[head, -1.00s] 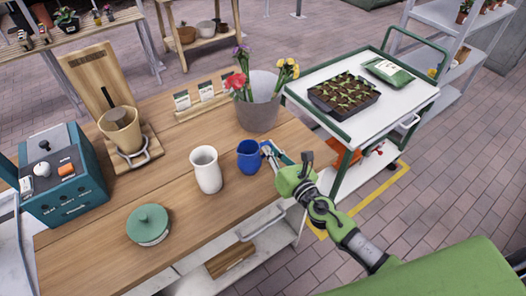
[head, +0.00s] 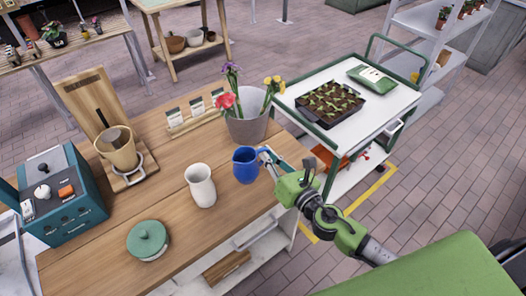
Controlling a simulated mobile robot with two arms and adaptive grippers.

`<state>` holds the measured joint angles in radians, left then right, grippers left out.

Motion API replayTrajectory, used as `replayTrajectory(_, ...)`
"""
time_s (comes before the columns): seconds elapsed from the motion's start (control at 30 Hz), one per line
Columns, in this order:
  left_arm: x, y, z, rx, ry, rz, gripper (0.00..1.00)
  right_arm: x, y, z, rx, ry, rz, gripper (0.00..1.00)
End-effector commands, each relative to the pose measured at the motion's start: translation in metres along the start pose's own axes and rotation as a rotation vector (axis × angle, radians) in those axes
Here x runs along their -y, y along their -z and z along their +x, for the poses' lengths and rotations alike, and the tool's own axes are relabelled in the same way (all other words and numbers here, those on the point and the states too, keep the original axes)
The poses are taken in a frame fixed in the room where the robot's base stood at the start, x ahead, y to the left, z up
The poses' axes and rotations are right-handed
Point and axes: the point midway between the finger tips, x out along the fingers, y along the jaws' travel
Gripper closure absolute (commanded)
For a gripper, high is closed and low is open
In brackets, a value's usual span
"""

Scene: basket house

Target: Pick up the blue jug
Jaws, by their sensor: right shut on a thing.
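The blue jug (head: 246,166) is upright at the right part of the wooden table, its handle toward the right. My right gripper (head: 268,157) is at the jug's handle side and shut on the jug; its fingertips are small and partly hidden there. The jug's base looks at or just above the table top; I cannot tell which. My left gripper is not in view.
A white vase (head: 200,186) stands close left of the jug. A grey bucket of flowers (head: 247,128) stands behind it. A green-lidded pot (head: 148,240) sits at the front. A trolley (head: 391,104) with a seedling tray (head: 331,102) stands to the right.

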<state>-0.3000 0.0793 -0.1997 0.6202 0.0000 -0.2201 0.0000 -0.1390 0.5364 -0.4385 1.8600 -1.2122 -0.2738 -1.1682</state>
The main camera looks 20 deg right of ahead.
Motion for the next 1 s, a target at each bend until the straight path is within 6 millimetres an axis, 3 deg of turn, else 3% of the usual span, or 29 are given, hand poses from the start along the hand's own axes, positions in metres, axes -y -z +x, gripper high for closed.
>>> replayTrajectory(0.07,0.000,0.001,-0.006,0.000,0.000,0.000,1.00,-0.005,-0.011,-0.008,0.001,-0.002,0.000,1.00)
replayTrajectory(0.5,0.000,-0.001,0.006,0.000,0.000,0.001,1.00,-0.013,-0.023,-0.061,0.000,-0.002,0.001,1.00)
replayTrajectory(1.0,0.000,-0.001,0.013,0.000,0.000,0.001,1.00,-0.020,-0.034,-0.093,0.001,0.000,0.001,1.00)
